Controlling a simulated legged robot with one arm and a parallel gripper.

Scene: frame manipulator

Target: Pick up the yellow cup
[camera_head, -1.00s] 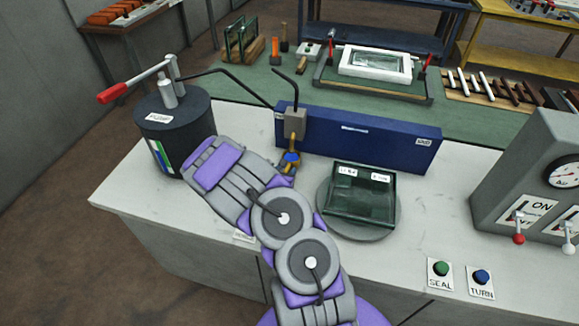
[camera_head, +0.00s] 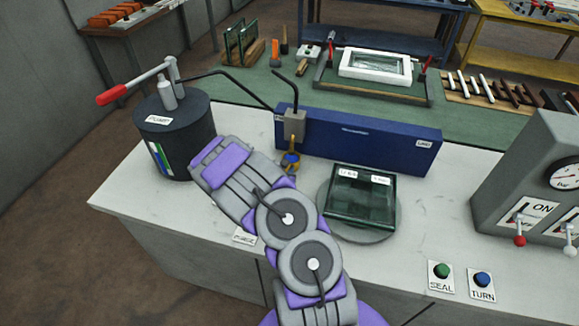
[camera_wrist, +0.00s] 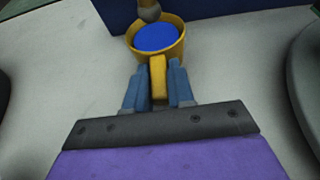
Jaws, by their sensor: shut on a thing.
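The yellow cup (camera_wrist: 180,50) is near the top of the wrist view, with a flat blue surface inside it. Its yellow handle (camera_wrist: 158,76) points toward me and sits between the two blue fingers of my gripper (camera_wrist: 158,84), which is shut on it. In the head view the small yellow cup (camera_head: 291,161) stands under the grey spout block at the front of the blue box. My arm covers part of the space in front of it. I cannot tell whether the cup touches the counter.
A blue box (camera_head: 365,141) stands behind the cup, with a grey nozzle block (camera_head: 295,123) close above it. A dark cylinder (camera_head: 178,140) with a red-handled lever is at left. A green glass case (camera_head: 360,197) on a round grey plate (camera_head: 335,229) is at right.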

